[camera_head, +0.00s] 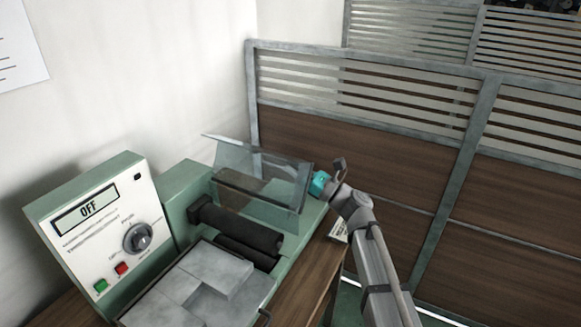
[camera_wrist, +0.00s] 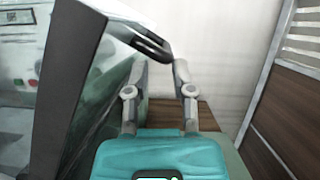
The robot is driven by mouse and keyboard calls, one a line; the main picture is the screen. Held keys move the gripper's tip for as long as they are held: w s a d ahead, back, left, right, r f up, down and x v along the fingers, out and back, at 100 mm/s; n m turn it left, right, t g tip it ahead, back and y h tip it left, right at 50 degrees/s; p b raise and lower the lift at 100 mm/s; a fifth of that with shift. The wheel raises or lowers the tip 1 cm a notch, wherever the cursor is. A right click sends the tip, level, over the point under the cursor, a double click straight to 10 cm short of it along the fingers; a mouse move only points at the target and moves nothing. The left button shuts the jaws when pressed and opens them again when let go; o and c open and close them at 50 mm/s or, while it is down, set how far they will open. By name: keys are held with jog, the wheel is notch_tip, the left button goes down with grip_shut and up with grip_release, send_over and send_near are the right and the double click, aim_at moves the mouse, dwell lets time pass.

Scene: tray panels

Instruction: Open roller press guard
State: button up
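The roller press guard (camera_head: 262,188) is a clear, bent panel over the green press (camera_head: 178,182) in the head view. It stands tilted, with the dark rollers (camera_head: 240,228) visible below and in front of it. In the wrist view the guard's dark edge (camera_wrist: 72,85) fills the left, and a dark handle (camera_wrist: 152,44) sticks out near my fingertips. My gripper (camera_wrist: 160,68) has its two fingers apart, beside the guard's right end. The handle's end is close to the right fingertip; I cannot tell whether they touch. In the head view my fingers are not clearly visible.
The press's control panel (camera_head: 103,232) reads OFF and has a knob, a green button and a red button. Grey metal blocks (camera_head: 205,280) lie in front of the rollers. A wood and metal partition (camera_head: 400,160) stands behind and to the right. A white wall is behind the press.

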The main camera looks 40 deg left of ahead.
jog(key=b+v, duration=0.3)
jog(key=v, duration=0.6)
jog(key=shift+w+d+f, duration=0.15)
jog(key=shift+w+d, duration=0.05)
jog(key=shift+d, duration=0.05)
dwell(0.9)
dwell(0.4)
dwell(0.5)
